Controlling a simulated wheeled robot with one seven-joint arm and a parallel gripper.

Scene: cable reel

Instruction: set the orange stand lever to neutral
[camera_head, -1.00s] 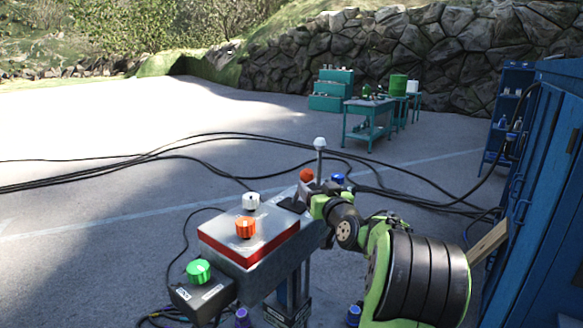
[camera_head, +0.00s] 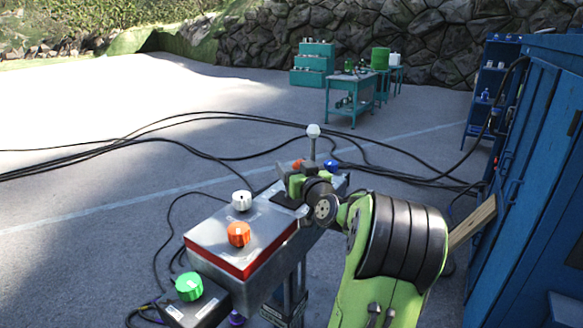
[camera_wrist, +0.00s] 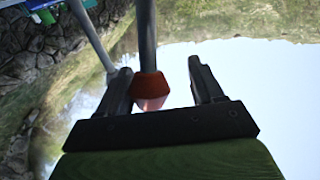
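The orange stand lever (camera_head: 298,163) shows its orange top just behind my gripper (camera_head: 288,180) at the far end of the stand; its shaft is hidden there. In the wrist view, the lever's orange-red grip (camera_wrist: 152,90) on a grey shaft lies between the two fingers of my gripper (camera_wrist: 160,68), nearer the left finger. The fingers are open, with a clear gap to the right finger. I cannot tell whether the left finger touches the grip, or which setting the lever is in.
A white-ball lever (camera_head: 313,131) and a blue knob (camera_head: 330,166) stand close beside my gripper. Black cables (camera_head: 120,137) cross the ground; a blue cabinet (camera_head: 530,190) is right.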

